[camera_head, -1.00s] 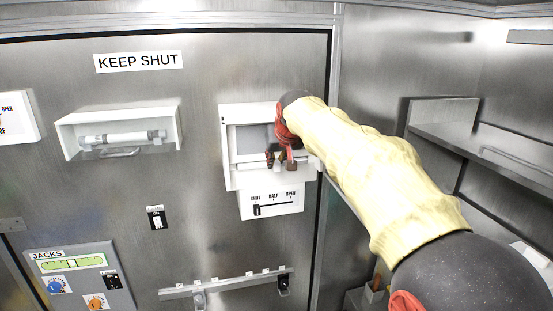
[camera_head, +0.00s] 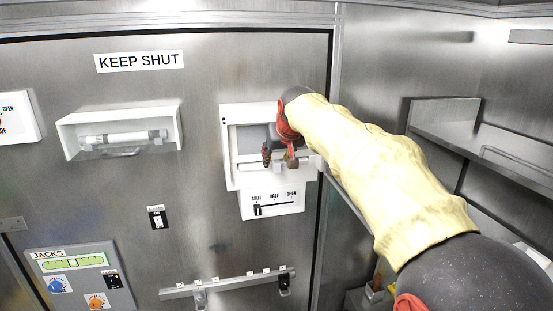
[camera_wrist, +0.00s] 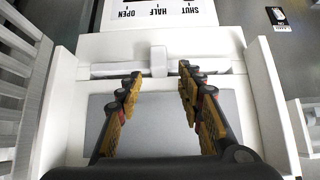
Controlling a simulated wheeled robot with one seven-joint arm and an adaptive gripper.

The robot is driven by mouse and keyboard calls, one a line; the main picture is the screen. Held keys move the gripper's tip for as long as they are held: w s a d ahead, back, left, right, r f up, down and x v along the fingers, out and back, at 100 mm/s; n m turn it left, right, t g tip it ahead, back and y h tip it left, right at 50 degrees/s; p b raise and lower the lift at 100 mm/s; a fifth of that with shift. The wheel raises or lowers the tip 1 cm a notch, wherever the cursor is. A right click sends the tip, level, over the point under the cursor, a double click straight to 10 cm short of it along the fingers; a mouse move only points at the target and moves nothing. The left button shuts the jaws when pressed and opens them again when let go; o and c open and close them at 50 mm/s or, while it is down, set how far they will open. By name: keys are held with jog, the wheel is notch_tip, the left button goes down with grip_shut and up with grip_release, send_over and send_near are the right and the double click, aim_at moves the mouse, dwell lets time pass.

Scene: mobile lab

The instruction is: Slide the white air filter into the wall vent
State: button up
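The white wall vent (camera_head: 227,165) is a boxy housing on the metal wall, with a pale grey panel inside. In the wrist view the vent (camera_wrist: 265,100) appears upside down, with the grey panel (camera_wrist: 155,118) between its side walls. A white bar with a small upright tab (camera_wrist: 158,60) crosses its mouth; it looks like the white air filter's edge and handle, but I cannot tell how far in it sits. My gripper (camera_head: 279,157) is in front of the vent. In the wrist view my gripper (camera_wrist: 157,72) is open, its fingers on either side of the tab, with gaps showing.
A slider plate (camera_head: 273,204) marked SHUT, HALF and OPEN is below the vent. A second white box (camera_head: 75,138) with a tube inside is to the left. A metal shelf (camera_head: 480,145) juts out on the right. A rail (camera_head: 228,284) runs low on the wall.

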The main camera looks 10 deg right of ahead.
jog(key=v, duration=1.1)
